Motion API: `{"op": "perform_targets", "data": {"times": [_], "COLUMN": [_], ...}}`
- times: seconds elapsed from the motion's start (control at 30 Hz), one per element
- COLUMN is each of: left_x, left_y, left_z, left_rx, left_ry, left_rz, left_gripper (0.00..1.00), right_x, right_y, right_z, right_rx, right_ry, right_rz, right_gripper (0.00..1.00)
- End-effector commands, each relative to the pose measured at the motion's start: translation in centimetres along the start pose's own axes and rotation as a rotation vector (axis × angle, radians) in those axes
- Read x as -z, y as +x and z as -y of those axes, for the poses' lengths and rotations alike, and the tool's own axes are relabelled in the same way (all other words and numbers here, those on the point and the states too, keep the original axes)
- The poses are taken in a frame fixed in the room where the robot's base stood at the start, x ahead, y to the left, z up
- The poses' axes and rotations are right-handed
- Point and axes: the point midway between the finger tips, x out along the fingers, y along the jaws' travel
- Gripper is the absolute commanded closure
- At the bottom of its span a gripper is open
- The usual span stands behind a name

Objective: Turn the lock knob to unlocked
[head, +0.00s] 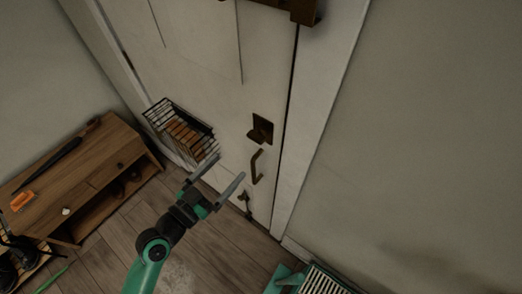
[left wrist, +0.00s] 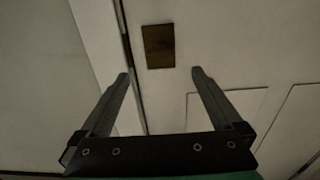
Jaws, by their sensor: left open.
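A dark bronze square plate with a small knob on it (head: 261,130) is on the white door (head: 215,60), near its right edge. In the left wrist view a dark bronze plate (left wrist: 158,46) shows just beyond the fingertips; the knob's shape and turn cannot be made out there. A bronze pull handle (head: 257,167) is below the plate in the head view. My left gripper (head: 228,168) is open and empty, its fingers spread, to the lower left of the plate and left of the handle. In the left wrist view the gripper (left wrist: 160,74) shows nothing between its fingers.
A wire basket with brown items (head: 185,135) is at the door, left of my gripper. A wooden cabinet (head: 85,175) stands at the left with several objects. Another bronze fitting (head: 245,201) sits low on the door. Bare wall (head: 420,140) lies to the right.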

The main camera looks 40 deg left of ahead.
Motion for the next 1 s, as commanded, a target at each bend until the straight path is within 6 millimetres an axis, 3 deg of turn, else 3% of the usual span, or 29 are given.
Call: {"op": "perform_targets", "data": {"times": [0.17,0.27,0.5,0.7,1.0], "left_x": [0.3,0.5,0.5,0.3,0.3], "left_y": [0.6,1.9,7.2,10.7,11.7], "left_z": [0.0,0.0,-0.1,0.0,0.0], "left_rx": [0.000,-0.002,-0.002,-0.002,-0.001], "left_ry": [0.002,0.002,0.003,0.001,0.002], "left_rz": [-0.003,-0.003,-0.005,-0.004,-0.003], "left_gripper": [0.00,0.00,0.00,0.00,0.00], "right_x": [0.3,0.6,1.1,1.1,1.1], "right_y": [0.3,0.6,1.2,1.2,1.2], "right_z": [0.0,0.0,0.0,0.0,0.0], "right_rx": [0.000,0.000,0.000,0.000,0.000], "right_ry": [0.000,0.000,0.000,0.000,0.000], "right_rz": [0.000,0.000,0.000,0.000,0.000], "right_gripper": [1.00,1.00,1.00,1.00,1.00]}}
